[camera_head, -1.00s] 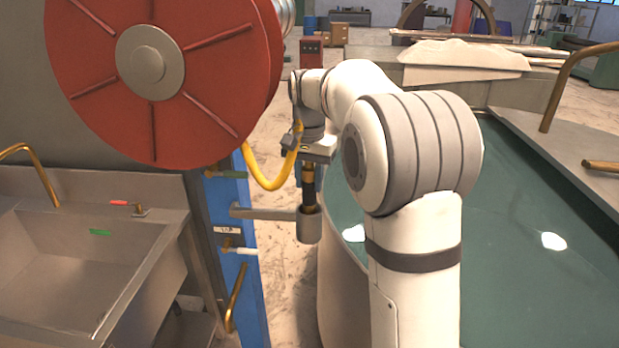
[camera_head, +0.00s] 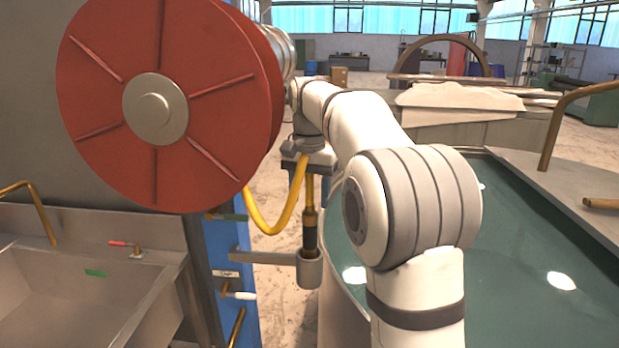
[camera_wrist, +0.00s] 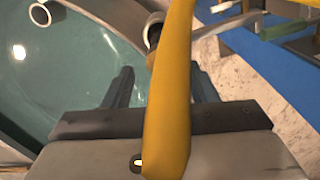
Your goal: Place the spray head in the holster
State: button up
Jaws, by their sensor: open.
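The spray head (camera_head: 310,215), brass above and black below, stands upright with its lower end in the grey cup-shaped holster (camera_head: 309,271). A yellow hose (camera_head: 271,226) loops from its upper part toward the reel. My gripper (camera_head: 309,165) is above the holster, around the top of the spray head, with its jaws open. In the wrist view the two dark fingers (camera_wrist: 162,86) are spread apart, with the yellow hose (camera_wrist: 172,90) passing between them. The hose hides most of the spray head there; the holster's rim (camera_wrist: 154,22) partly shows beyond it.
A large red hose reel (camera_head: 160,100) is close on the left. A blue post with valve handles (camera_head: 238,295) stands beside the holster, and a steel sink (camera_head: 70,300) is lower left. A green-topped tank (camera_head: 520,240) lies on the right.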

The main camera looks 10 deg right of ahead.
notch_tip(320, 180, up, 5)
jog(key=shift+f, duration=0.1)
jog(key=s+f+n+t, duration=0.2)
jog(key=s+f+n, duration=0.15)
jog(key=s, duration=0.95)
jog(key=s+f+n+t+b, duration=0.1)
jog(key=s+f+n+b, duration=0.1)
jog(key=s+f, duration=1.4)
jog(key=shift+f+n+b, duration=0.35)
jog(key=shift+f+n, duration=0.2)
jog(key=shift+f, duration=0.05)
